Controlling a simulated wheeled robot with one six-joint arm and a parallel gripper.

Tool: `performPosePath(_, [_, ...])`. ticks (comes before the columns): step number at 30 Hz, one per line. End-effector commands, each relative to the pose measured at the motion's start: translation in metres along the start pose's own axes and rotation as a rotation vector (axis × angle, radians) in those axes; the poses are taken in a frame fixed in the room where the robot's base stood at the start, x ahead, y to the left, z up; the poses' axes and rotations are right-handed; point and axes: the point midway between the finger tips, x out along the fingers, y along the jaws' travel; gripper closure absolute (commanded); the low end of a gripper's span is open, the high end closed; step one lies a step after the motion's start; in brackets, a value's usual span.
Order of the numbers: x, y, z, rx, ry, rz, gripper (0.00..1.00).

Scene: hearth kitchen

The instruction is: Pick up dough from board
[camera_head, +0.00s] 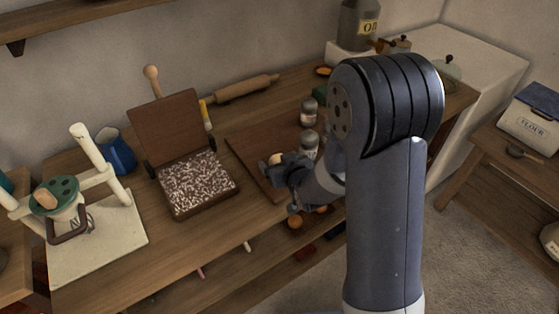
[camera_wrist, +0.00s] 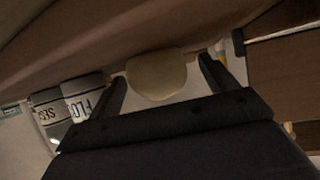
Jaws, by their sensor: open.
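The dough (camera_head: 277,158) is a small pale, rounded lump at my gripper, over the brown wooden board (camera_head: 246,149). In the wrist view the dough (camera_wrist: 157,76) sits between my two dark fingers, with gaps showing beside it. My gripper (camera_wrist: 164,82) is open around the dough; in the head view my gripper (camera_head: 280,164) is low over the board. The right part of the board is hidden behind my arm. I cannot tell whether the dough touches a finger.
Two jars, one (camera_head: 309,112) behind the other (camera_head: 308,143), stand on the board's right side near my gripper. An open hinged press (camera_head: 196,184) with a speckled bed is left of the board. A rolling pin (camera_head: 242,89) lies behind. A blue jug (camera_head: 116,151) stands further left.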

Motion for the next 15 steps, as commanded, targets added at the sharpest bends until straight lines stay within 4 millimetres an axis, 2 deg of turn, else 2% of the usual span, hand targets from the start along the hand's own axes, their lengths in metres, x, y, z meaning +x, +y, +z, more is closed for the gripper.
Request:
performPosePath(10, [0.0053, 0.0, 0.0002, 0.0, 0.0, 0.0, 0.2])
performPosePath(15, [0.0051, 0.0001, 0.0002, 0.0, 0.0, 0.0, 0.34])
